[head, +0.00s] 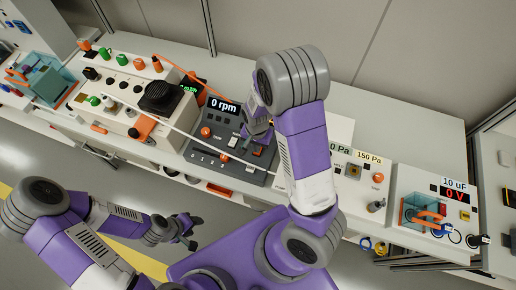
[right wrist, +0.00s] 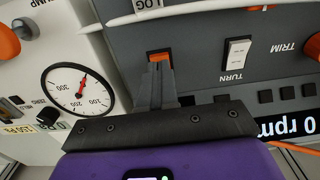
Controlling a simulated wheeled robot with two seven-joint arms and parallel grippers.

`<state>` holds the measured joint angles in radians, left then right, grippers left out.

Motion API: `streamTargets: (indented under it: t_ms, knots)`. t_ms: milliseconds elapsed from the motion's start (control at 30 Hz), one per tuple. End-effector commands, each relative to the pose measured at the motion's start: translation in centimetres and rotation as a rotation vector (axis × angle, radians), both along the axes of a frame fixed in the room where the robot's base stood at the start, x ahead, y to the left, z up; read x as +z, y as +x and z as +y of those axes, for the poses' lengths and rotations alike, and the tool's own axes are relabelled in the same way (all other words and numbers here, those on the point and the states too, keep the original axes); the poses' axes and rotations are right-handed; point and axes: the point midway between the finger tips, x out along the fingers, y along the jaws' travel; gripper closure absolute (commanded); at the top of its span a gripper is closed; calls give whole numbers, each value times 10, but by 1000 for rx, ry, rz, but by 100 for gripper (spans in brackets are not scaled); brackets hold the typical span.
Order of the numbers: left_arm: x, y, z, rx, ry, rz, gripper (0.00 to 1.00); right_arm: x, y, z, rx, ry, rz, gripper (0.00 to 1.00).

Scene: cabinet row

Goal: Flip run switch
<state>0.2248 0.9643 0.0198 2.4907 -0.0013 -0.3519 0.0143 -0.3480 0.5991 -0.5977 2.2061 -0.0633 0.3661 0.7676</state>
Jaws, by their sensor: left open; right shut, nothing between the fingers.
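An orange-red rocker switch (right wrist: 160,58) sits on the dark grey control panel (right wrist: 205,30), right at my right gripper's fingertips in the right wrist view. No "RUN" label is readable on it. In the head view a small red switch (head: 258,152) shows just below my right gripper (head: 250,142). The right gripper (right wrist: 156,80) is shut with nothing between its fingers. Its tips overlap the switch's lower edge in the picture; I cannot tell whether they touch. My left gripper (head: 190,233) is open and empty, away from the bench in front.
A white TURN switch (right wrist: 236,55) and an orange TRIM knob (right wrist: 313,45) are close by on the panel. The display (head: 222,106) reads 0 rpm. A round gauge (right wrist: 78,90) is on the neighbouring white unit. A thin white rod (head: 225,147) crosses the panel.

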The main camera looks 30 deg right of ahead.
Motion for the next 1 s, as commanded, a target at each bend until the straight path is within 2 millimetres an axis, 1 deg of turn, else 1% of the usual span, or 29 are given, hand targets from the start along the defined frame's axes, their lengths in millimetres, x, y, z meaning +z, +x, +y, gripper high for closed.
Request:
streamTargets:
  t_ms: [567,1000]
  knots:
    - [0,0,0,0,0,0,51,0,0,0,0,0,0,100]
    - [-5,0,0,0,0,0,51,-6,0,0,0,0,0,100]
